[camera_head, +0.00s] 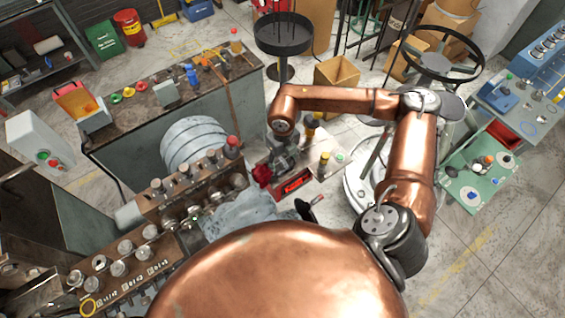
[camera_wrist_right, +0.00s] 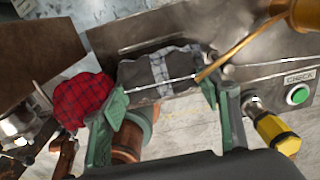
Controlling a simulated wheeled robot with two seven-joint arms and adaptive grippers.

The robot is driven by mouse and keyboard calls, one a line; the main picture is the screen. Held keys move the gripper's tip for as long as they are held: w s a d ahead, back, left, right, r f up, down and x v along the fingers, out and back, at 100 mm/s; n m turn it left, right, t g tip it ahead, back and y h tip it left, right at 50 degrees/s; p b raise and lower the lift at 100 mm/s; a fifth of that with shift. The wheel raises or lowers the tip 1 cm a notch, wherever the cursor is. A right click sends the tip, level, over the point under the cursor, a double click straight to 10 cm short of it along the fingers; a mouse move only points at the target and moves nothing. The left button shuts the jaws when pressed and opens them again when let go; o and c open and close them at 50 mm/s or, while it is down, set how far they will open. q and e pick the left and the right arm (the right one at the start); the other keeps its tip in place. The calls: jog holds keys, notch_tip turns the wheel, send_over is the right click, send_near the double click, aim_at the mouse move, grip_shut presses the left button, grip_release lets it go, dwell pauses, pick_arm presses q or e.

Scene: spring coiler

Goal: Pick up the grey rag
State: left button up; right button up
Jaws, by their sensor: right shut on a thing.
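The grey rag (camera_wrist_right: 158,70) is dark with a paler stripe. In the right wrist view it lies between the two green fingers of my right gripper (camera_wrist_right: 164,90), which is shut on it. In the head view my right gripper (camera_head: 284,160) is over the bench beside the machine. The rag cannot be told apart there from the dark gripper. Whether the rag still touches the surface below is unclear. My left gripper does not show.
A red checked rag (camera_wrist_right: 82,101) lies close beside the left finger; it also shows in the head view (camera_head: 262,174). A yellow-handled tool (camera_wrist_right: 276,133) is near the right finger.

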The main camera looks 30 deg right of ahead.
jog(key=shift+r, duration=0.1)
jog(key=shift+r+b, duration=0.45)
jog(key=shift+r, duration=0.1)
jog(key=s+a+r+b, duration=0.1)
jog(key=s+r+b, duration=0.3)
jog(key=s+r, duration=0.7)
jog(key=s, duration=0.3)
jog(key=shift+a+r, duration=0.35)
jog(key=shift+r, duration=0.05)
